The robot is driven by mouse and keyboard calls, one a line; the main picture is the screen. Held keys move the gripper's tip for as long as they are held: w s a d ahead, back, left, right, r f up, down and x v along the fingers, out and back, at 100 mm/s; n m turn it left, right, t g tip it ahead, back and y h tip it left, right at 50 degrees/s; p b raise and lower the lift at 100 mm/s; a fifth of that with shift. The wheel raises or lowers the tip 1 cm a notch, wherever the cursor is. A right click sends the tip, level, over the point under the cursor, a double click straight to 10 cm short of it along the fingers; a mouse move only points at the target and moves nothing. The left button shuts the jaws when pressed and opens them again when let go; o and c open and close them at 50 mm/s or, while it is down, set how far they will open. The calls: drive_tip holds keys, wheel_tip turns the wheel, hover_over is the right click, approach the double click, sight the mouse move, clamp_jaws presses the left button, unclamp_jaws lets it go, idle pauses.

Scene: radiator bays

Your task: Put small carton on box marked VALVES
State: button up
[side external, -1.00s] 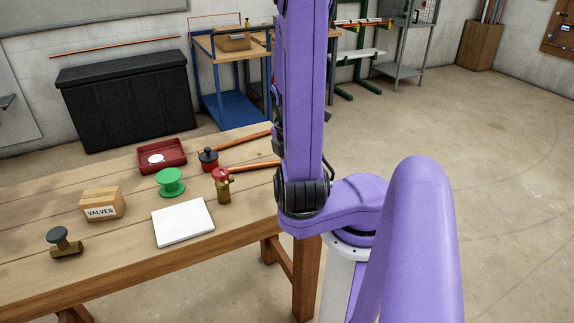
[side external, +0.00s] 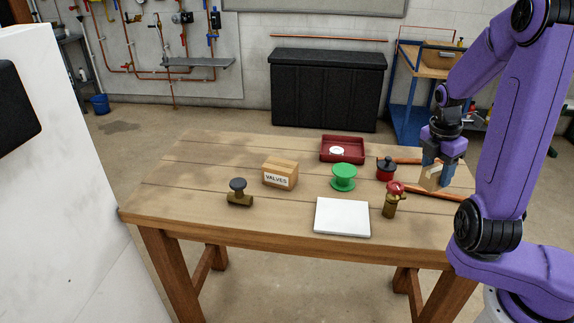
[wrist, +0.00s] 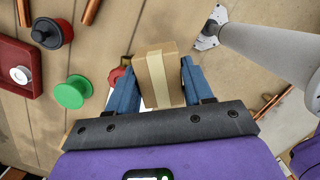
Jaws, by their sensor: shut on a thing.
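My gripper (side external: 441,172) has blue fingers and is shut on the small carton (side external: 431,178), a brown box with a pale tape strip. It is over the right end of the workbench. In the wrist view, the carton (wrist: 156,70) sits between the two fingertips (wrist: 157,82). The box marked VALVES (side external: 280,174) is a brown taped carton with a white label, standing upright on the bench left of centre. Its top is bare. My gripper is well to the right of it.
Between them stand a green spool (side external: 344,176), a white board (side external: 342,217), a red-topped brass valve (side external: 392,199) and a red-black pot (side external: 386,169). A red tray (side external: 342,149) is behind. A brass fitting (side external: 239,193) is left. Copper pipes (side external: 437,194) lie near my gripper.

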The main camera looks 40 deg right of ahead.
drive_tip(key=w+a+r+n, duration=0.1)
drive_tip(key=w+a+n, duration=0.15)
drive_tip(key=w, duration=0.35)
drive_tip(key=w+a+r+n, duration=0.1)
drive_tip(key=w+a+n, duration=0.15)
drive_tip(key=w, duration=0.45)
drive_tip(key=w+a+r+n+t, duration=0.25)
drive_tip(key=w+a+n, duration=0.45)
drive_tip(key=a, duration=0.5)
hover_over(289, 169)
drive_tip(key=s, duration=0.1)
drive_tip(key=shift+m+g+y, duration=0.3)
drive_tip(key=shift+m+g, duration=0.1)
drive_tip(key=shift+g, duration=0.05)
drive_tip(key=f, duration=0.9)
drive_tip(key=shift+a, duration=0.35)
drive_tip(key=shift+w+f, duration=0.25)
drive_tip(key=shift+f, duration=1.5)
drive_tip(key=shift+f, duration=0.15)
drive_tip(key=o, duration=1.1)
drive_tip(key=shift+c, duration=0.2)
